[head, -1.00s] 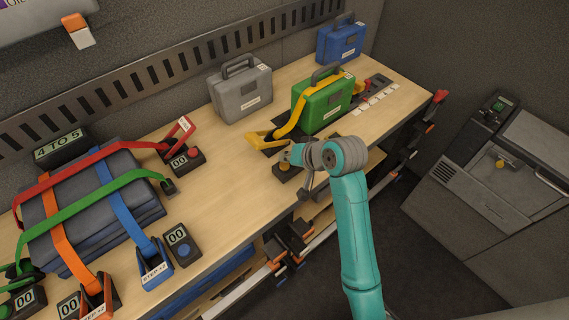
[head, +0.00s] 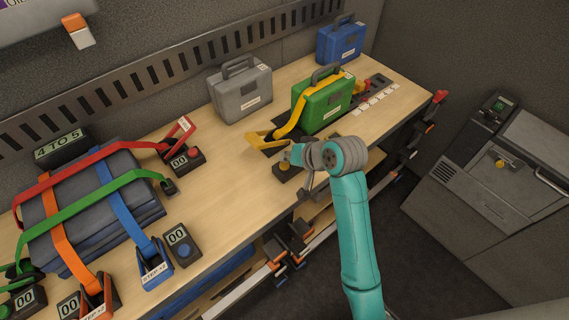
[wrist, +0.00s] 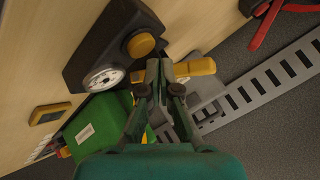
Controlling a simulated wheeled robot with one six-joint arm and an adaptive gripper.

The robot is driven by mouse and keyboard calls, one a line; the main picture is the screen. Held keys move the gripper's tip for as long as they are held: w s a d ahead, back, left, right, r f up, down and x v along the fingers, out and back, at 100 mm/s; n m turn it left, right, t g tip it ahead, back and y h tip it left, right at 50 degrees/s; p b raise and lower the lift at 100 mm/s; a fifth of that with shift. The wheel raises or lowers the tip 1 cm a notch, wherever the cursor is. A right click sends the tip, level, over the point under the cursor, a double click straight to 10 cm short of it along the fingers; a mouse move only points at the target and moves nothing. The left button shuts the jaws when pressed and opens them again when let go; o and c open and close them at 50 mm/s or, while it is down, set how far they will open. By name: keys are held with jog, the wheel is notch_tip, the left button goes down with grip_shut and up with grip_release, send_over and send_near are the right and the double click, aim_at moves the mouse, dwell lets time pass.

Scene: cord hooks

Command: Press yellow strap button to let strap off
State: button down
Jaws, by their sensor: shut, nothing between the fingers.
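The yellow button (wrist: 141,45) sits on a black box with a round white gauge (wrist: 104,78) in the wrist view. The box (head: 284,174) also shows near the bench's front edge in the head view, partly behind my gripper. My gripper (wrist: 158,66) is shut and empty. Its tips appear just beside the button in the wrist view; I cannot tell whether they touch it. The yellow strap (head: 296,118) runs over the green case (head: 322,108) to a yellow buckle lever (head: 262,141).
A grey case (head: 240,92) and a blue case (head: 341,42) stand at the back. At left, red, green, blue and orange straps cross a dark folded stack (head: 72,205). Bare wood (head: 215,175) lies between the stack and my gripper.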

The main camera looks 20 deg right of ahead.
aim_at(287, 166)
jog(key=shift+f, duration=0.15)
jog(key=shift+f, duration=0.3)
jog(key=shift+f, duration=0.4)
dwell(0.7)
jog(key=shift+r, duration=0.15)
dwell(0.3)
jog(key=shift+r, duration=0.7)
jog(key=shift+r, duration=0.1)
jog(key=shift+r, duration=2.4)
